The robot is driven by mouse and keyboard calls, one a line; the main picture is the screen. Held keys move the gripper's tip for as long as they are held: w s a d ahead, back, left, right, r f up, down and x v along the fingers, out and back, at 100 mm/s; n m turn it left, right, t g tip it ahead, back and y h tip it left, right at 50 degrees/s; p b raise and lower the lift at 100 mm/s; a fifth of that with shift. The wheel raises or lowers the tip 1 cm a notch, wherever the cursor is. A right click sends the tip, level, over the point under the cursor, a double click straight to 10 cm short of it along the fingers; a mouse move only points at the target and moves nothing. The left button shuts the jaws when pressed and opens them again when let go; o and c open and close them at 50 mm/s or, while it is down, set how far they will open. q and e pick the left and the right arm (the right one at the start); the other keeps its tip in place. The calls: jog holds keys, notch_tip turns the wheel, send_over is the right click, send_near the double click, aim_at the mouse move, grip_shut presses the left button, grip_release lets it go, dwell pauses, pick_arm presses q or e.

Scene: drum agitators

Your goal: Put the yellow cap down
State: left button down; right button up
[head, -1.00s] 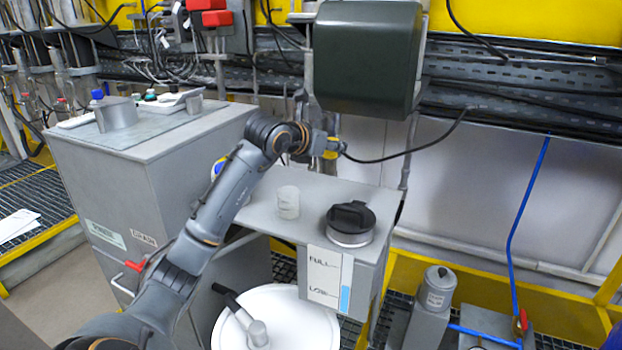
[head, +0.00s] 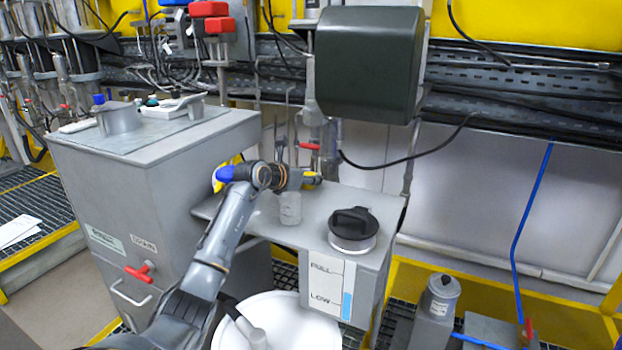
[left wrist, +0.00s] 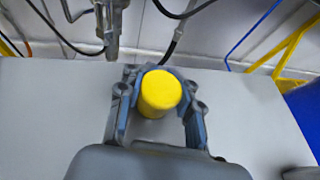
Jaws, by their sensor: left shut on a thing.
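The yellow cap (left wrist: 160,92) is between the fingers of my left gripper (left wrist: 158,100) in the left wrist view. The gripper is shut on it, over the grey top of a tank (left wrist: 50,110). I cannot tell whether the cap touches the surface. My right gripper is not in view.
A black lid (head: 354,223) sits on the tank top, right of the gripper. A pale translucent cup (head: 290,208) stands close beside my left arm. A dark green box (head: 368,65) hangs above, with a black cable below it. The tank top between gripper and black lid is clear.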

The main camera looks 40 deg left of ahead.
pick_arm(q)
jog(key=c, duration=0.9)
grip_release()
